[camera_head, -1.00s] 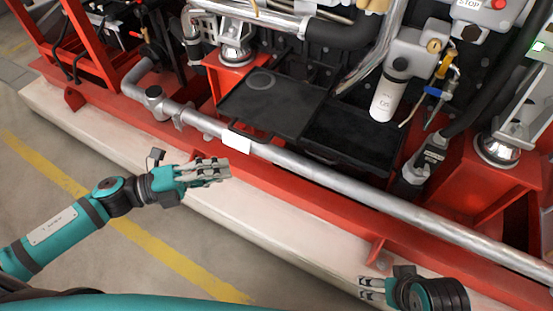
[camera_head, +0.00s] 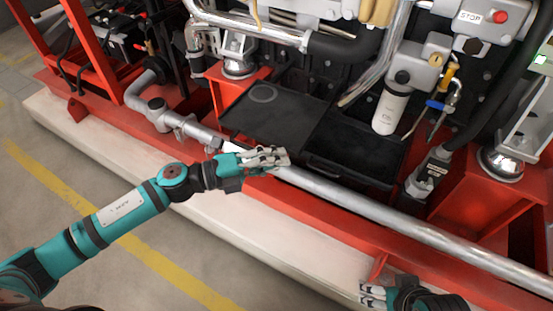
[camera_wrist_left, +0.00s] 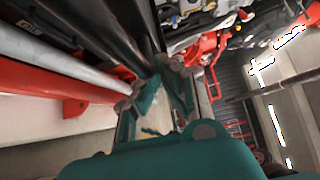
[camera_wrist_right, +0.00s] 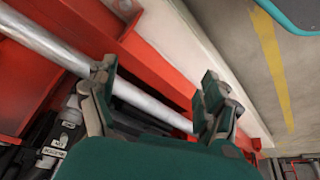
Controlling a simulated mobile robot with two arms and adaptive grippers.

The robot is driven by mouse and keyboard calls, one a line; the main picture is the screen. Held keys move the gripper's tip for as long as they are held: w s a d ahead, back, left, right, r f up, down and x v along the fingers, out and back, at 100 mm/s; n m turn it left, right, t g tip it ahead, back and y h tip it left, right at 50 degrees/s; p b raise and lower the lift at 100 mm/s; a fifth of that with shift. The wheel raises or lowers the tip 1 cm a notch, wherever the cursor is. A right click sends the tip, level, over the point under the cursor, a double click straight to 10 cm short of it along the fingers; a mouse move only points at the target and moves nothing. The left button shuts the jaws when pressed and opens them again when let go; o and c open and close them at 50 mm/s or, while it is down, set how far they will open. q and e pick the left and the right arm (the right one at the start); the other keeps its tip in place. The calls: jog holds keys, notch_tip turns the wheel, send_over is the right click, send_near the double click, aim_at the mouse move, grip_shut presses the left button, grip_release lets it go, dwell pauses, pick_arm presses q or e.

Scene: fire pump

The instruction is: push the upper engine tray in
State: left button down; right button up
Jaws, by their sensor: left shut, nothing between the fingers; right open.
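A flat black tray with a round mark (camera_head: 272,113) juts out of the red engine frame in the head view. A second black tray (camera_head: 352,152) lies beside it to the right and looks a little lower. I take the one with the round mark as the upper tray. My left gripper (camera_head: 287,157) is shut and empty. It hangs over the grey pipe, at the near edge of the trays; its fingers hide part of that edge, and I cannot tell whether they touch. My right gripper (camera_head: 364,293) is open and empty, low in front of the frame, away from the trays.
A long grey pipe (camera_head: 400,217) runs along the frame's front, before the trays. A white canister (camera_head: 389,112) and hoses stand behind right of the trays. A red pedestal (camera_head: 467,195) stands further right. The floor in front is clear.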

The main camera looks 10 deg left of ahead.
aim_at(307, 116)
pick_arm(q)
jog(key=shift+w, duration=0.1)
jog(key=w+d, duration=0.1)
jog(key=w, duration=0.3)
jog(key=w+d, duration=0.1)
jog(key=w, duration=0.2)
jog(key=shift+d+r, duration=0.1)
jog(key=shift+d, duration=0.2)
jog(key=w, duration=0.1)
jog(key=w+d, duration=0.1)
jog(key=w, duration=0.1)
jog(key=shift+w+d, duration=0.1)
jog(key=shift+w, duration=0.1)
jog(key=w, duration=0.2)
jog(key=w+d+b, duration=0.1)
jog(key=w, duration=0.1)
jog(key=shift+d, duration=0.2)
jog(key=shift+w, duration=0.1)
pick_arm(e)
jog(key=w+a+r+t, duration=0.2)
jog(key=w+t, duration=0.1)
jog(key=w, duration=0.3)
jog(key=shift+r+y, duration=0.3)
jog(key=shift+y, duration=0.1)
jog(key=shift+s, duration=0.1)
